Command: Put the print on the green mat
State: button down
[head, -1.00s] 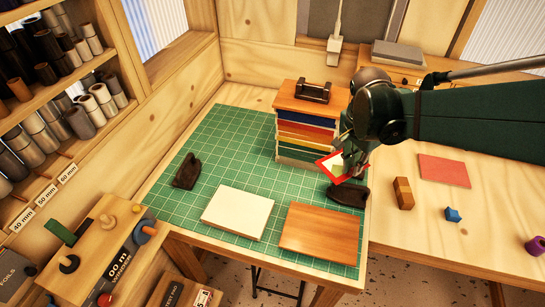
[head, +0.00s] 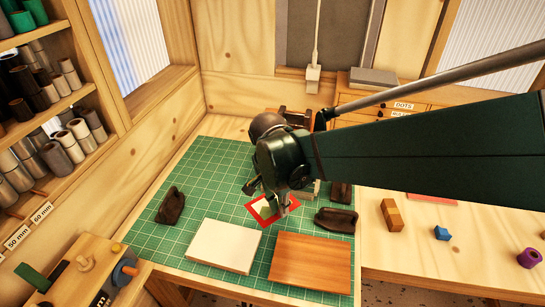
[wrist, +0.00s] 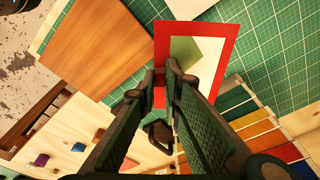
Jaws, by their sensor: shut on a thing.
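The print (head: 259,212) has a red border, a white field and a green patch. My gripper (head: 284,204) is shut on its red edge and holds it over the green mat (head: 218,169). The wrist view shows the print (wrist: 205,47) between and beyond the fingertips of my gripper (wrist: 174,76), with the green gridded mat (wrist: 275,45) behind it. I cannot tell how high the print is above the mat.
A white board (head: 224,246) and a brown wooden board (head: 311,262) lie at the mat's front. Dark objects lie at its left (head: 170,205) and right (head: 337,220). The drawer stack (wrist: 255,125) is largely hidden by my arm in the head view. Small blocks (head: 391,214) stand at right.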

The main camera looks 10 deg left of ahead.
jog(key=w+a+f+n+p, duration=0.1)
jog(key=w+a+n, duration=0.1)
jog(key=w+a, duration=0.55)
jog(key=w+a+f+n+p, duration=0.15)
jog(key=w+a, duration=0.25)
jog(key=a, duration=0.7)
jog(key=w+a+n+y+p, duration=0.1)
jog(key=w+a+n+p, duration=0.2)
jog(key=w, duration=1)
jog(key=shift+a+r+n+t, duration=0.25)
jog(key=shift+a+n+t, duration=0.05)
jog(key=shift+a+n, duration=0.5)
jog(key=shift+f+p, duration=0.35)
jog(key=shift+f, duration=2.8)
jog(key=shift+f, duration=0.1)
jog(key=shift+s+f, duration=0.1)
jog(key=shift+f, duration=1.65)
jog(key=shift+f, duration=0.15)
